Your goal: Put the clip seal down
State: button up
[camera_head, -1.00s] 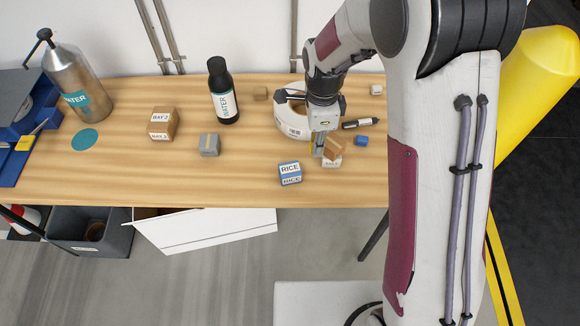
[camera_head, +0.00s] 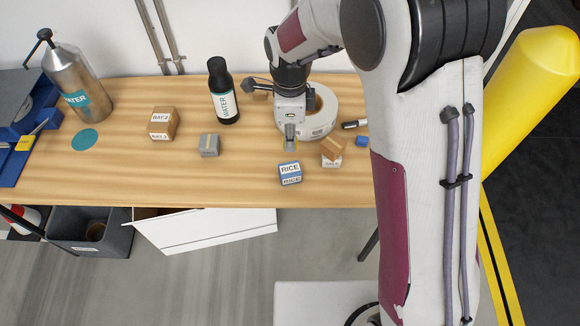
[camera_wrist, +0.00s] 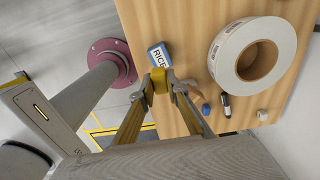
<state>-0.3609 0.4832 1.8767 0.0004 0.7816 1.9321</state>
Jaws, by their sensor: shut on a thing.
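My gripper (camera_head: 290,143) hangs above the wooden table, a little behind the box marked RICE (camera_head: 290,173). In the wrist view its fingertips (camera_wrist: 159,82) are shut on a small yellow piece, which I take for the clip seal (camera_wrist: 160,78). The fingertips partly cover the seal, and it is hardly visible in the head view. The RICE box also shows just beyond the fingertips in the wrist view (camera_wrist: 158,55). I cannot tell whether the seal touches the table.
A grey block (camera_head: 209,144) and black bottle (camera_head: 223,95) are left. Bare wood lies between grey block and RICE box.

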jog(key=shift+f, duration=0.1)
send_over(290, 169)
jog(key=shift+f, duration=3.05)
jog(key=shift+f, duration=1.85)
jog(key=shift+f, duration=0.15)
jog(key=o, duration=0.7)
